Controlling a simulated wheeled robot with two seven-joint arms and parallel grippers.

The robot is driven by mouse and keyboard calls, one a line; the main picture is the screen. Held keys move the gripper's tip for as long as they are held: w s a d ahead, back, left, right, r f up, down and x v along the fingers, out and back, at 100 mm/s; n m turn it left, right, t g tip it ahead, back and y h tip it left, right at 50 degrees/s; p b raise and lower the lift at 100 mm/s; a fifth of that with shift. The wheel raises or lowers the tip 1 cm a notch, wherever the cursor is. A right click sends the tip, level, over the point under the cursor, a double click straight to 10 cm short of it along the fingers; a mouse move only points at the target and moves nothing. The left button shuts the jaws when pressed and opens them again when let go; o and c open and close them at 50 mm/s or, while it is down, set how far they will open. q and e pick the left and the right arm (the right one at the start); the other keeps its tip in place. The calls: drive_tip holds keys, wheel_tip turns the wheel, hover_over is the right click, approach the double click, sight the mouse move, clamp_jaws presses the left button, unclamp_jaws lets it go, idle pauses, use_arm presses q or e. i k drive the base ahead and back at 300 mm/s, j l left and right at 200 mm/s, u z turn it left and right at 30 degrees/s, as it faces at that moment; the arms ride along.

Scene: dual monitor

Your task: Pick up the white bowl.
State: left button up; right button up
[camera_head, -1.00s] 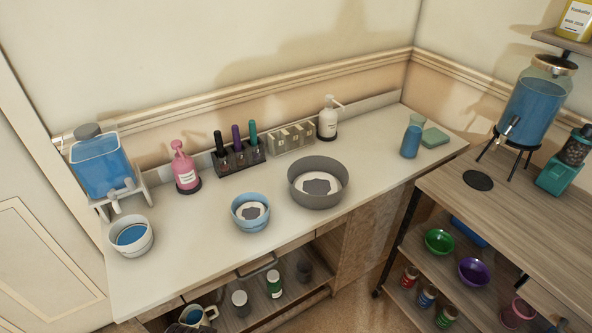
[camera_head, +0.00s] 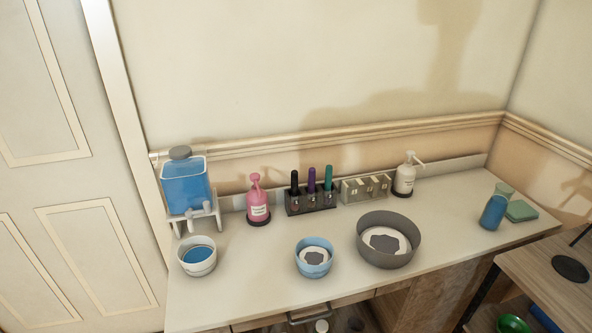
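The white bowl (camera_head: 198,258) stands upright at the left end of the pale counter (camera_head: 270,284) and holds blue liquid. It sits just below the spout of a blue liquid dispenser (camera_head: 187,184) on a white stand. Nothing covers the bowl from this view. Neither of my grippers shows in the head view.
A blue bowl (camera_head: 314,260) and a larger grey bowl (camera_head: 413,242) stand to the right on the counter. A pink pump bottle (camera_head: 257,203), a marker holder (camera_head: 310,203) and a white pump bottle (camera_head: 404,178) line the back. The counter front between the white and blue bowls is clear.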

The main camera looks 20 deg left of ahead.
sight(197, 254)
drive_tip(key=j+u, duration=0.1)
drive_tip(key=u, duration=1.1)
